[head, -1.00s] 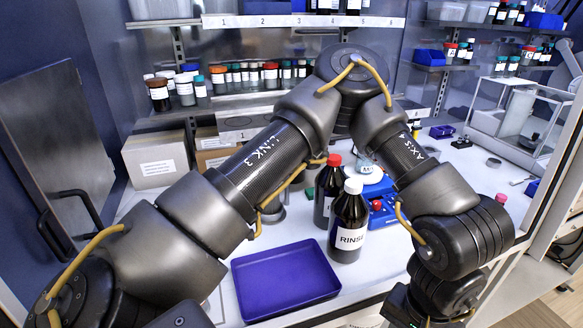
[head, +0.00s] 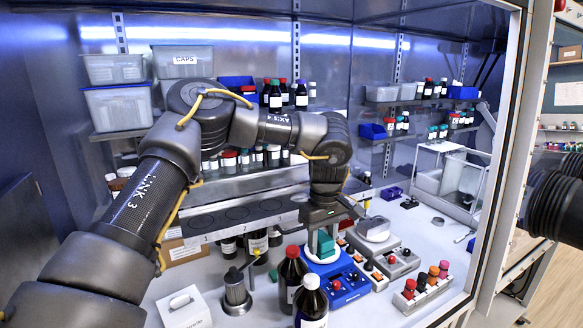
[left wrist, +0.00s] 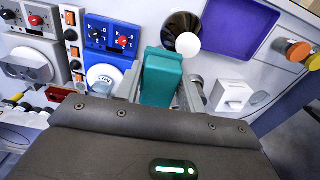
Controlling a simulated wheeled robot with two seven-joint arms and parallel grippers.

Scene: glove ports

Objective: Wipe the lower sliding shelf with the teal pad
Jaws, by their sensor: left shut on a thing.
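My left gripper (head: 324,226) is shut on the teal pad (head: 325,244) and holds it pointing down above the blue stirrer unit (head: 338,284). In the left wrist view the teal pad (left wrist: 160,78) sits between the two fingers. The lower sliding shelf (head: 245,211) is a grey plate with dark rings and a numbered front edge, left of the gripper and behind it. The pad is apart from the shelf. My left arm hides part of the shelf's right end. My right gripper is not in view.
Two dark bottles (head: 291,273) stand just in front of the gripper. Several small bottles (head: 259,155) line the rack behind the shelf. A grey metal vessel (head: 236,290) and a white box (head: 184,307) stand at front left. The purple tray (left wrist: 240,28) shows in the left wrist view.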

